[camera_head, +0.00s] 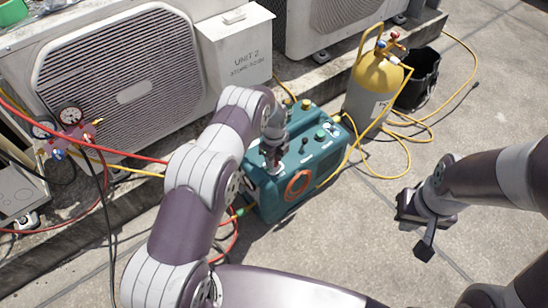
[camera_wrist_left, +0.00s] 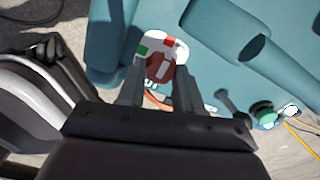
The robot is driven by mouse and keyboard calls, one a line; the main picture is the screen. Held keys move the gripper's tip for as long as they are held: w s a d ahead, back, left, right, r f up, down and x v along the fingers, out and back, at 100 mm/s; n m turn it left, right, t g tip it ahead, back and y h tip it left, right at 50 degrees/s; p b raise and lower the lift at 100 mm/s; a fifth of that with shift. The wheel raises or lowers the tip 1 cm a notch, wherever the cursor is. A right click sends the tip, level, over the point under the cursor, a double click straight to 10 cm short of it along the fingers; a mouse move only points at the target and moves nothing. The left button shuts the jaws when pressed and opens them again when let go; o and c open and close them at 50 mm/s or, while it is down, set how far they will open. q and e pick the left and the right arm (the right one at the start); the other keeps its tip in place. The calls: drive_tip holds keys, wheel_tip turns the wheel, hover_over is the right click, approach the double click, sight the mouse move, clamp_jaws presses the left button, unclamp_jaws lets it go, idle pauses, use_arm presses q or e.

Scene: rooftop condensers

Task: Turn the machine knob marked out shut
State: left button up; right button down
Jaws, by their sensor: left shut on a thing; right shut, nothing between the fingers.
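The teal machine (camera_head: 325,160) stands on the rooftop floor in the middle of the head view, and its casing (camera_wrist_left: 220,50) fills the top of the left wrist view. My left gripper (camera_head: 272,160) reaches down onto its top. In the left wrist view, my left gripper (camera_wrist_left: 158,88) is shut on a dark red knob (camera_wrist_left: 160,68) with a pale bar mark. Around the knob is a white plate with a green patch at left and a red patch at top. No marking can be read there. My right gripper (camera_head: 422,232) is shut and empty, away to the right.
A green-capped fitting (camera_wrist_left: 263,112) sits beside the knob. A yellow cylinder (camera_head: 375,85) and black bucket (camera_head: 422,80) stand behind. Condensers line the left, with a gauge set (camera_head: 70,130) and hoses. Floor at right is clear.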

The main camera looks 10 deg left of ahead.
idle(0.3)
use_arm(q)
drive_tip(key=o, duration=1)
drive_tip(key=shift+o, duration=0.2)
drive_tip(key=shift+r, duration=0.1)
wheel_tip(320, 180, up, 12)
drive_tip(key=p, duration=0.4)
drive_tip(key=shift+r+p, duration=0.25)
drive_tip(key=shift+p, duration=0.15)
